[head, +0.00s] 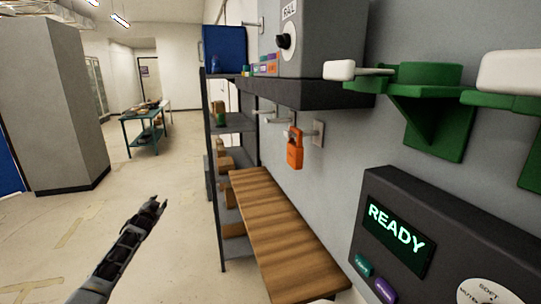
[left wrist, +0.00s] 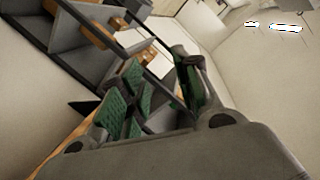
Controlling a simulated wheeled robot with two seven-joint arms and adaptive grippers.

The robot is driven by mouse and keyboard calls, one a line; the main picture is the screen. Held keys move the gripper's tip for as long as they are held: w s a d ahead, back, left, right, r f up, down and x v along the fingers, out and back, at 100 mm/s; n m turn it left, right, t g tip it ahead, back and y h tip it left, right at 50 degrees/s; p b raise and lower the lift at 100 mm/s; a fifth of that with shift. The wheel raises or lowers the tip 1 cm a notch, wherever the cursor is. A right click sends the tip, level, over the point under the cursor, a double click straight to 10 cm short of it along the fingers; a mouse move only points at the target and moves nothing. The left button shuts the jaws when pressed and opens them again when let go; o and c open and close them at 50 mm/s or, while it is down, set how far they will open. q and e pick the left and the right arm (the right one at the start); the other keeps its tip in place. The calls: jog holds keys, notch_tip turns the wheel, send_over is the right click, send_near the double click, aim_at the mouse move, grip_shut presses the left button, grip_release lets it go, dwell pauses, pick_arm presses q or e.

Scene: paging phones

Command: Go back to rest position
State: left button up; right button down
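My left gripper (head: 158,203) is raised over the open floor in the lower left of the head view, clear of the shelf and bench. In the left wrist view, its green-padded fingers (left wrist: 160,100) stand apart with nothing seen between them. My right gripper is in neither view. Green wall brackets (head: 432,100) with white rounded pieces (head: 510,72) are at the upper right. Below them is a dark panel (head: 452,185) with a lit READY screen (head: 396,236).
A wooden bench top (head: 285,240) runs along the wall, beside a dark shelf rack (head: 232,122). An orange padlock (head: 295,148) hangs on the wall. A grey cabinet (head: 50,105) stands at the left, and a green table (head: 146,130) stands farther back. The floor between is clear.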

pick_arm(q)
jog(key=s+d+f+g+h, duration=0.1)
jog(key=s+d+f+g, duration=0.15)
jog(key=s+f, duration=0.8)
jog(key=s+d+f+n+g, duration=0.1)
jog(key=s+d+f+g, duration=0.2)
jog(key=f, duration=1.4)
jog(key=s+d+f+g+h, duration=0.1)
jog(key=s+d+f, duration=0.2)
jog(key=s+f, duration=0.75)
jog(key=s+d+f+g, duration=0.1)
jog(key=s+d+f, duration=0.2)
jog(key=s+f, duration=0.6)
jog(key=s+d+f+g, duration=0.2)
jog(key=s+d+f, duration=0.2)
jog(key=s+f, duration=0.55)
jog(key=s+d+f+g, duration=0.1)
jog(key=s+d+f, duration=0.1)
jog(key=s, duration=1.1)
jog(key=s+d+f+g+h, duration=0.1)
jog(key=s+f, duration=0.4)
jog(key=s, duration=0.8)
jog(key=s+d+f+g, duration=0.2)
jog(key=s+d+f, duration=0.2)
jog(key=s, duration=1)
jog(key=shift+n+g+h, duration=0.3)
jog(key=shift+g, duration=0.05)
jog(key=shift+w, duration=0.1)
